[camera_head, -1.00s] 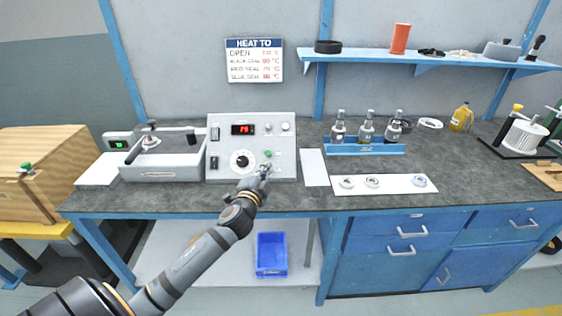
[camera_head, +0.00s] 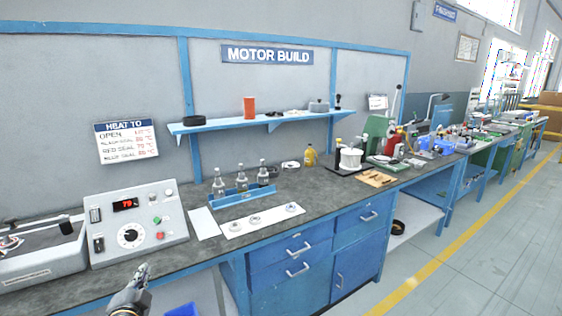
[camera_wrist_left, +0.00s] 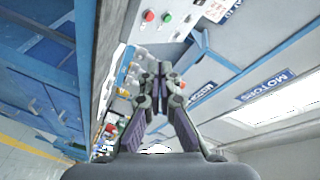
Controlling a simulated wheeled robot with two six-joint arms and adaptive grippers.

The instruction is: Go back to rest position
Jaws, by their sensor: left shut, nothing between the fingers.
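My left gripper (camera_head: 141,272) is at the lower left of the head view, in front of the bench edge and below the control box. It is shut and empty. In the left wrist view its two fingers (camera_wrist_left: 159,72) meet at the middle. The grey control box (camera_head: 136,224) has a red display, a black dial, and red and green buttons. Part of its panel also shows at the top of the left wrist view (camera_wrist_left: 160,20). My right gripper is not in view.
The bench top (camera_head: 325,184) carries a blue rack (camera_head: 243,198) with bottles and a white strip (camera_head: 262,222) with rings. A wall shelf (camera_head: 240,123) hangs above. A blue bin (camera_head: 182,310) is below the bench. The floor (camera_head: 470,235) at right is open.

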